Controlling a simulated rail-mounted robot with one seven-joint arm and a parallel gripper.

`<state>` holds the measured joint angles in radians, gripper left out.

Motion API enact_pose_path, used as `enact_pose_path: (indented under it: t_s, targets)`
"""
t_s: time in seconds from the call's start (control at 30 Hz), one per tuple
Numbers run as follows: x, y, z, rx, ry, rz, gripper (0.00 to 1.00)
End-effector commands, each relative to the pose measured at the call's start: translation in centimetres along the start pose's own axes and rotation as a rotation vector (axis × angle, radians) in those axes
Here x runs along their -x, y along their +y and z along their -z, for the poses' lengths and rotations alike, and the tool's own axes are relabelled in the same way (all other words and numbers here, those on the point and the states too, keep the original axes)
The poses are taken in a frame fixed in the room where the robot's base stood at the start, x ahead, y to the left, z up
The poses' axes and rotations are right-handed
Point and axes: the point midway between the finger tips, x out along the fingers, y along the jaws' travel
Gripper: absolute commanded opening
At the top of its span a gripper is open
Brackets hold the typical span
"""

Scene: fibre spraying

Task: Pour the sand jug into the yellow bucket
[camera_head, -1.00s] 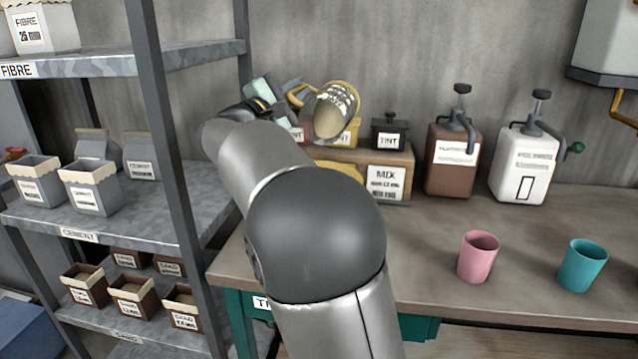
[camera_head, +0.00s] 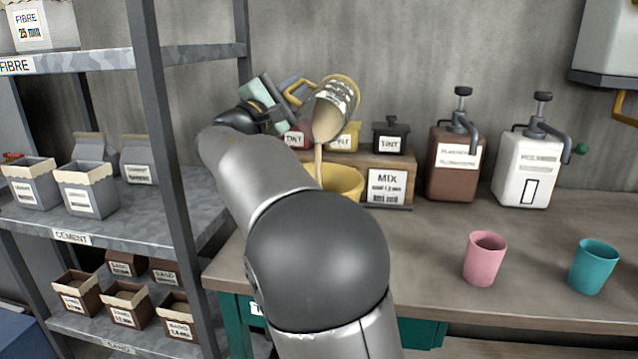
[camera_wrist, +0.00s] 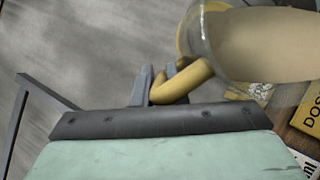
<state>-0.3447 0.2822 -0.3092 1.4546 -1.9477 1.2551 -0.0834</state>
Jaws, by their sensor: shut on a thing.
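The sand jug (camera_head: 336,103) is a clear jug with markings and a yellow rim and handle. It is tilted steeply, mouth down, above the yellow bucket (camera_head: 347,182). A stream of sand (camera_head: 318,163) falls from its mouth into the bucket, which my arm partly hides. My gripper (camera_head: 289,98) is shut on the jug's yellow handle. In the wrist view my gripper's fingers (camera_wrist: 158,88) close around the yellow handle (camera_wrist: 188,80), and the jug (camera_wrist: 215,45) shows pale sand inside. The sand level in the bucket is hidden.
Tint pots stand on a wooden riser behind the bucket, including a black one (camera_head: 391,134). A MIX sign (camera_head: 387,187) stands right of the bucket. Brown (camera_head: 455,163) and white (camera_head: 527,165) pump containers, a pink cup (camera_head: 484,258) and a teal cup (camera_head: 593,266) stand farther right. A shelf post (camera_head: 172,150) rises on the left.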

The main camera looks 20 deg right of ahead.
Motion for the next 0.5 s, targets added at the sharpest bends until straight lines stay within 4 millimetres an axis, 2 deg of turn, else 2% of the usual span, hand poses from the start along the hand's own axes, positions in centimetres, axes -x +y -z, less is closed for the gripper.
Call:
enact_pose_path:
  t_s: [0.5]
  targets:
    - [0.42,0.22,-0.31,-0.02,-0.029,-0.047,0.0]
